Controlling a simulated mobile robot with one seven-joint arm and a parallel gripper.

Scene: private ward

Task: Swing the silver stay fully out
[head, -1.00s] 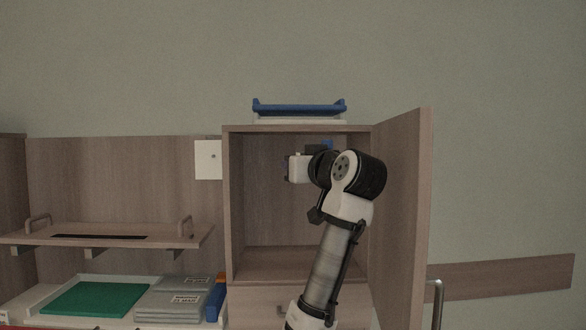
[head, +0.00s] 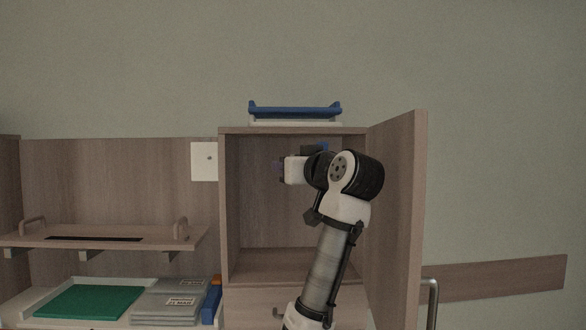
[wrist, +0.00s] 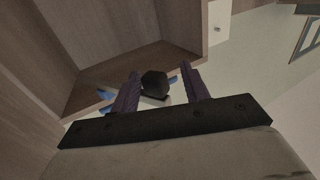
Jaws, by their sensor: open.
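My gripper (head: 280,169) is inside the open upper cabinet compartment (head: 268,265) in the head view, pointing left. In the wrist view its two purple fingers (wrist: 158,88) are apart. A dark rounded knob (wrist: 155,82) shows between them, with a pale grey strip (wrist: 150,99) beside it. I cannot tell whether these belong to the silver stay, or whether the fingers touch the knob. No silver stay can be clearly made out in the head view, where my arm hides part of the compartment.
The wooden cabinet door (head: 398,210) stands open right of my arm. A blue tray (head: 295,112) lies on the cabinet top. A shelf with handles (head: 110,234) is at left, above a green mat (head: 90,301) and grey packs (head: 172,302). A metal rail (head: 432,302) stands at lower right.

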